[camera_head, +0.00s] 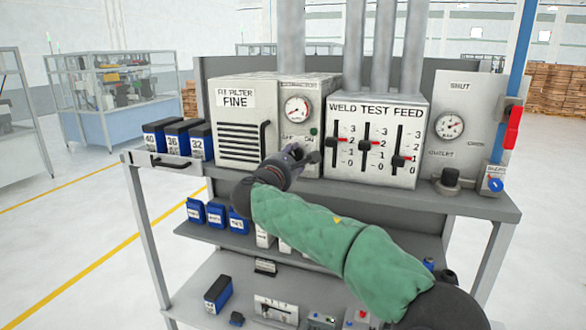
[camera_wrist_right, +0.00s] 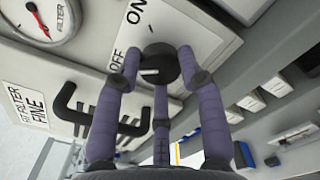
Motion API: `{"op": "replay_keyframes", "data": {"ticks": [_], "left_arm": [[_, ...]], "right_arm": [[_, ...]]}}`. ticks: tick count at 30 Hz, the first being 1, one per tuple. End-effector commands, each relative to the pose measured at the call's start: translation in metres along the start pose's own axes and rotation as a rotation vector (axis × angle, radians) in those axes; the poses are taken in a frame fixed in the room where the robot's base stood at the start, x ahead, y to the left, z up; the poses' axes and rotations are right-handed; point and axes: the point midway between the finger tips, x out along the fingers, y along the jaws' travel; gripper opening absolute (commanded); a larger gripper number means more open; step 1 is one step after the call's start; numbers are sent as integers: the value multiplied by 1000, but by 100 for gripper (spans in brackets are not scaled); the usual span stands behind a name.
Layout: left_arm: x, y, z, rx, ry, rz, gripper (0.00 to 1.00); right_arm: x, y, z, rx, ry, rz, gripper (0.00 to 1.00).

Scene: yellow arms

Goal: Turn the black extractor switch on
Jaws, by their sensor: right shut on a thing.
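The black extractor switch (camera_wrist_right: 160,64) is a round knob on the white plate of the filter box, beside the printed words OFF and ON. Its white mark points left in the wrist view, toward the OFF side. My right gripper (camera_wrist_right: 158,76) has its purple-grey fingers closed around the knob. In the head view my right gripper (camera_head: 300,158) is at the lower right of the filter box (camera_head: 238,135), and its fingers mostly cover the knob. My left gripper is not in view.
A round gauge (camera_head: 298,109) sits above the switch and a black handle (camera_wrist_right: 95,118) beside it. The WELD TEST FEED box (camera_head: 378,112) with sliders stands close on the right. Blue boxes (camera_head: 183,138) stand on the left of the bench, with shelves below.

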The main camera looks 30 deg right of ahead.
Motion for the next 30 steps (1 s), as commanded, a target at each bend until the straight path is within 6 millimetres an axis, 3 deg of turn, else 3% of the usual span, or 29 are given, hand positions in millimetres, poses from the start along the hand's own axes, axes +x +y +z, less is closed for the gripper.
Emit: {"op": "replay_keyframes", "data": {"ticks": [1,9,30], "left_arm": [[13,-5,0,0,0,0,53],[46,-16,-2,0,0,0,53],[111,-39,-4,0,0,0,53]], "right_arm": [[0,-3,-8,42,3,0,7],[0,-2,-8,297,4,0,7],[0,0,-7,958,5,-2,7]]}}
